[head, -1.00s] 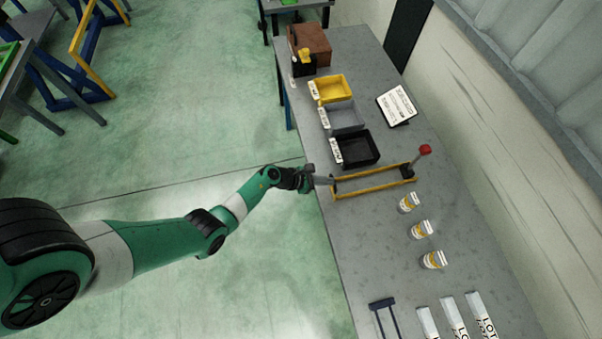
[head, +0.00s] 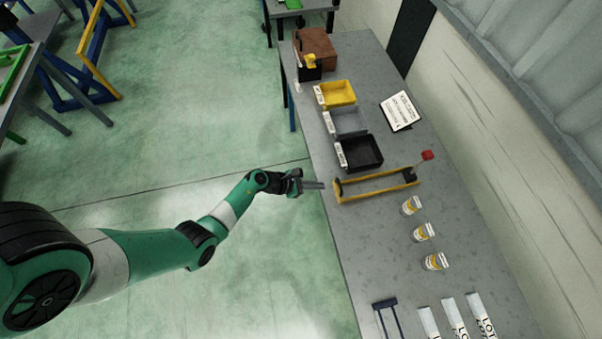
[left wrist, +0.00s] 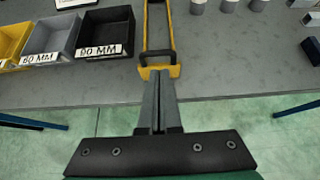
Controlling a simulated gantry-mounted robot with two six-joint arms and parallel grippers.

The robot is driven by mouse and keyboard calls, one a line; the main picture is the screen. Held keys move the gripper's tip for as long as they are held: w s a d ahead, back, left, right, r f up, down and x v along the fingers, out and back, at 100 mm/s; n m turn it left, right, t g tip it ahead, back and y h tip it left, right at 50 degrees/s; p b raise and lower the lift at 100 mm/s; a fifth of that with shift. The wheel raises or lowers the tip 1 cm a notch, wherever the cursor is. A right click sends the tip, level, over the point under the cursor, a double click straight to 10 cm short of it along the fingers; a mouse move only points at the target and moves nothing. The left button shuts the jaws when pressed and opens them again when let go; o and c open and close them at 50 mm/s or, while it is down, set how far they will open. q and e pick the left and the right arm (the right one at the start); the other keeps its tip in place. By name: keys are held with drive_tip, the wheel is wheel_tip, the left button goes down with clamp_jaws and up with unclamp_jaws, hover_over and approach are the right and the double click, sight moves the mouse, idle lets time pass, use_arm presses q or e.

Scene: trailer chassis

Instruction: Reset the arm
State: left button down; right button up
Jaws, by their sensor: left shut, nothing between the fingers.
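My green left arm comes in from the left in the head view. Its left gripper (head: 322,185) is shut and empty, at the table's near edge, just short of the yellow frame (head: 375,186). In the left wrist view the closed fingers (left wrist: 158,90) point at the near end of the yellow frame (left wrist: 160,72), with no grip on it visible. My right gripper is not in view.
Yellow (head: 337,93), grey (head: 347,121) and black (head: 361,153) bins stand on the grey table (head: 460,265). White LOT pieces (head: 454,318) and a dark blue bracket (head: 386,304) lie at the front. Open floor lies left of the table.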

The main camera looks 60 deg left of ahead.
use_arm(q)
drive_tip(key=s+a+r+p, duration=0.1)
drive_tip(key=s+r+p, duration=0.1)
drive_tip(key=r, duration=0.4)
drive_tip(key=shift+s, duration=0.75)
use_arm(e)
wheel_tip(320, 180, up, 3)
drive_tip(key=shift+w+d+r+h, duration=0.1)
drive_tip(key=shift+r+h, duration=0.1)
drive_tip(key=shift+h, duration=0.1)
use_arm(q)
drive_tip(key=shift+r, duration=0.1)
